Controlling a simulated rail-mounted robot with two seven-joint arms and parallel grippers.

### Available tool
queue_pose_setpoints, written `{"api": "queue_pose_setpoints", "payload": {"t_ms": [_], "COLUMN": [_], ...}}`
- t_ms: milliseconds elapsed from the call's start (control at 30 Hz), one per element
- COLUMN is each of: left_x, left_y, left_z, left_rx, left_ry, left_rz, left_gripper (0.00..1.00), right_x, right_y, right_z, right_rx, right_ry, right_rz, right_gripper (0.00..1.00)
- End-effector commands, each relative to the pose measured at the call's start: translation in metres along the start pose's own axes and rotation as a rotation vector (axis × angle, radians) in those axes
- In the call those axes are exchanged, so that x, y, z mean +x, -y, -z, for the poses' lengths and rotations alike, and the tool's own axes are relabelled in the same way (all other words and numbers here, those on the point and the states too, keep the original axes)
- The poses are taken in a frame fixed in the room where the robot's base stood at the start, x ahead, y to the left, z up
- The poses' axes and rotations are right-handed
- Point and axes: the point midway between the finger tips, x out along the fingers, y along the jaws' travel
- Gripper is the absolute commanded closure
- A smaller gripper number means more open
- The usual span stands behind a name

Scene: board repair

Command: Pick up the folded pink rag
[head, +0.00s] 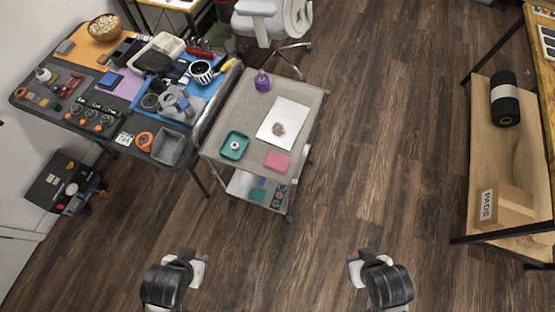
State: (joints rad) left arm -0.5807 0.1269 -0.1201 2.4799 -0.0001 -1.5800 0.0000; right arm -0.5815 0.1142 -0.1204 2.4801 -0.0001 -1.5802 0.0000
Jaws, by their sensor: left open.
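The folded pink rag (277,162) lies flat on the near right corner of the grey cart's top shelf (243,112). Nothing covers it. My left gripper (198,264) is open and empty over the floor at the bottom of the view, well short of the cart and left of the rag. My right gripper (360,263) is also over the floor, right of the rag and apart from it. Its jaws are too unclear to judge.
A teal tray (234,145), a white sheet (284,122) with a brownish lump and a purple bottle (262,80) share the cart top. A cluttered workbench (62,117) adjoins at left. A shelf unit with a cardboard box (505,207) stands right. The middle floor is clear.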

Motion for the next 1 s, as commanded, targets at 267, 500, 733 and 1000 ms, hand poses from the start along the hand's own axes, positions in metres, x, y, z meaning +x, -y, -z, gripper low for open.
{"api": "queue_pose_setpoints", "payload": {"t_ms": [267, 500, 733, 1000], "left_x": [-0.0001, -0.0002, -0.0002, -0.0001], "left_y": [-0.0028, -0.0036, -0.0027, -0.0001], "left_z": [0.0007, 0.0010, 0.0008, 0.0003], "left_rx": [-0.009, -0.012, -0.009, -0.001], "left_ry": [-0.002, -0.002, -0.002, -0.001], "left_rz": [-0.007, -0.009, -0.007, 0.000], "left_gripper": [0.53, 0.40, 0.18, 0.01], "right_x": [0.0000, 0.0000, 0.0000, 0.0000], "right_y": [-0.0011, -0.0032, -0.0031, -0.0018], "right_z": [0.0000, -0.0001, 0.0001, 0.0004], "right_rx": [-0.004, -0.010, -0.010, -0.005], "right_ry": [0.000, 0.000, 0.000, -0.001], "right_rz": [-0.003, -0.008, -0.008, -0.005], "right_gripper": [0.60, 0.60, 0.60, 0.60]}}
